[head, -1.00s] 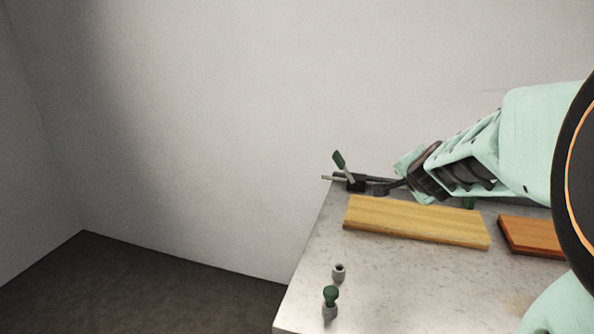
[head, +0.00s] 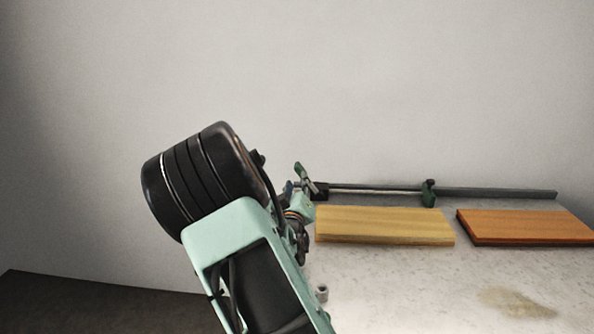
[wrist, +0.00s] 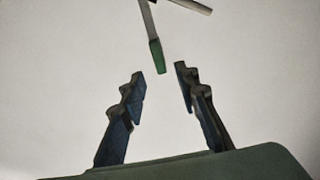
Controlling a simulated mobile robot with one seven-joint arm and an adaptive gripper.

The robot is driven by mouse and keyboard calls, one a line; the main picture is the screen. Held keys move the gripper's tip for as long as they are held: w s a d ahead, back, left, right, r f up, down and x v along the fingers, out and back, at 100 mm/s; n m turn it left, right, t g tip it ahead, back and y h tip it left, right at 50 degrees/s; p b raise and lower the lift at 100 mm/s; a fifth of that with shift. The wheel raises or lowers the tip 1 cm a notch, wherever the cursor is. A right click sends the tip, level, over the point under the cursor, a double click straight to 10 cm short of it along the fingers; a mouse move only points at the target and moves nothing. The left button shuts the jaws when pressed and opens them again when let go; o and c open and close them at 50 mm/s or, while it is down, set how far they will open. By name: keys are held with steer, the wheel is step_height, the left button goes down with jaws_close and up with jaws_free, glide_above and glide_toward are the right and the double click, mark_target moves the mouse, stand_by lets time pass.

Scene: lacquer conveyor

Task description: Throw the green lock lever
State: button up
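The green lock lever (head: 299,170) stands tilted at the left end of the metal rail on the bench, its green grip at the upper end. In the wrist view the lever's green grip (wrist: 157,55) points down toward the gap between my fingertips, on a light metal shank. My gripper (wrist: 158,78) is open and empty, one finger on each side of the gap. The grip tip appears near the fingertips, and contact is not visible. In the head view my wrist and arm come in from the lower left and hide most of my gripper beside the lever.
A yellow board (head: 383,224) and an orange-brown board (head: 525,227) lie in front. A small grey socket (head: 322,293) stands near the front left. A wall stands behind.

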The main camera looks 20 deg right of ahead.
mark_target(299, 173)
steer(key=x, duration=0.9)
jaws_close()
